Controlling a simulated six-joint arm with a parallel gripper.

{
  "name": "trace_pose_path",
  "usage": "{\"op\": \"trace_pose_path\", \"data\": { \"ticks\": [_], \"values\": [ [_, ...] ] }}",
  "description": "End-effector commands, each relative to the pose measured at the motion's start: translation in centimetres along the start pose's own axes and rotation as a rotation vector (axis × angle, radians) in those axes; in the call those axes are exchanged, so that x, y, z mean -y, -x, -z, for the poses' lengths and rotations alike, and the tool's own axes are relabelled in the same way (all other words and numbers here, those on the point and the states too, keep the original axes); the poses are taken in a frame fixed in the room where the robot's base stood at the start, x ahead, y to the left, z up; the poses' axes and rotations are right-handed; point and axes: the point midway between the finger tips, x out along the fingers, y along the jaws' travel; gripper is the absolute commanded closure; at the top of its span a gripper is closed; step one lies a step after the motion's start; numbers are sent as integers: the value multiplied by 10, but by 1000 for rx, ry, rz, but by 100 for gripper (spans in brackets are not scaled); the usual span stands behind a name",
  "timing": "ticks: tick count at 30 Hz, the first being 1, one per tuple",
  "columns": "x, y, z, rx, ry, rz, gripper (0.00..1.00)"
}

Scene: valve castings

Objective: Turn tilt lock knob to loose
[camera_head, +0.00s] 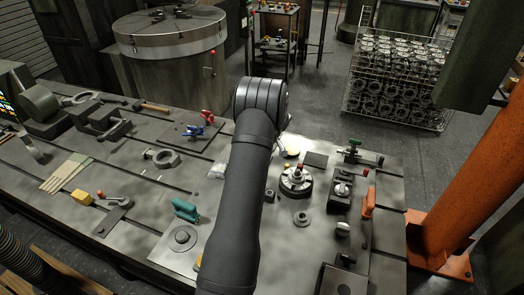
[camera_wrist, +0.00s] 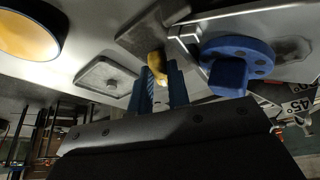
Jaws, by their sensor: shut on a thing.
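In the wrist view my gripper (camera_wrist: 163,88) has two ribbed blue fingers, shut on a small yellow knob (camera_wrist: 157,62). The knob's upper part shows between and just beyond the fingertips, against a grey metal part. I cannot read a label that marks it as the tilt lock knob, nor whether it stands at loose. A round blue flanged part (camera_wrist: 238,50) with a square block is to the right of the fingers, apart from them. In the head view my dark arm reaches over the bench and hides the gripper and the held knob.
The bench (camera_head: 130,225) carries a round fixture (camera_head: 296,181), a blue clamp (camera_head: 193,131), a red clamp (camera_head: 207,116) and a teal handle (camera_head: 185,210). An orange post (camera_head: 465,180) stands at right.

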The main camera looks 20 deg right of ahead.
Motion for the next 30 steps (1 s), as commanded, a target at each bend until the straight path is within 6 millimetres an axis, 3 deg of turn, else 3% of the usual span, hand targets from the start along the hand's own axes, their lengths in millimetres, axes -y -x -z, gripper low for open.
{"op": "trace_pose_path", "data": {
  "ticks": [12,29,30],
  "values": [
    [-2,0,-1,2,184,77,100],
    [-3,0,-1,3,211,88,100],
    [-3,0,-1,3,211,88,80]
  ]
}}
